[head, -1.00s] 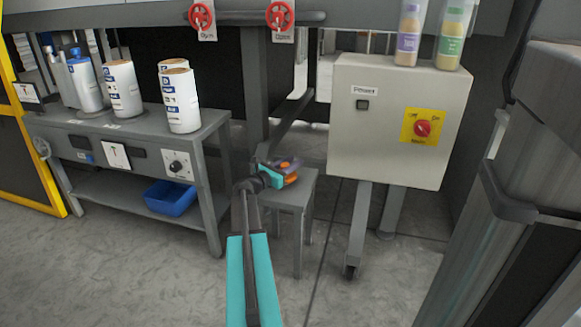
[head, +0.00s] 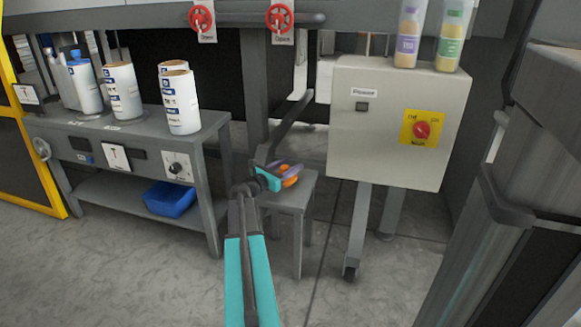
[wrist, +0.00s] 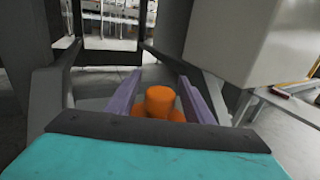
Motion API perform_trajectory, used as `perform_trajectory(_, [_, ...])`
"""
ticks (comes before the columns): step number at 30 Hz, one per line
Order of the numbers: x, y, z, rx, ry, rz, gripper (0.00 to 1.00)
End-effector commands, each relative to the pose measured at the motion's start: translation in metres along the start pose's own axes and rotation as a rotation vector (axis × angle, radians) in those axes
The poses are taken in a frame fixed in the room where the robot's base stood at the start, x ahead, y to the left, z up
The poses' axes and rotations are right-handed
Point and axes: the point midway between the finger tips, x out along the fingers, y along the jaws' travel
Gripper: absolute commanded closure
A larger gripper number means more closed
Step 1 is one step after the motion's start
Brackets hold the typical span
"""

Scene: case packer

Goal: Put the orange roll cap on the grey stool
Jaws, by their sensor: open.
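The orange roll cap (head: 290,182) is at the top of the grey stool (head: 305,188) in the head view, partly hidden by my gripper. In the wrist view the orange cap (wrist: 160,101) shows as a short round stub with a wider part below it. It lies between the two purple fingers of my gripper (wrist: 158,92), with gaps to the sides. My gripper (head: 284,174) is open and low over the stool top. The cap appears to rest on the stool, though its underside is hidden.
A grey power cabinet (head: 395,125) stands right of the stool. A grey bench (head: 140,135) with white rolls (head: 180,105) and a blue bin (head: 170,198) is at left. Grey machine frame bars run close behind the stool. The floor in front is clear.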

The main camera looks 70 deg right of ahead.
Motion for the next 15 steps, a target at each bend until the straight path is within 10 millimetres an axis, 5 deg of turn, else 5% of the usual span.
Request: perform_trajectory(15, [-0.081, -0.001, 0.003, -0.002, 0.000, 0.002, 0.53])
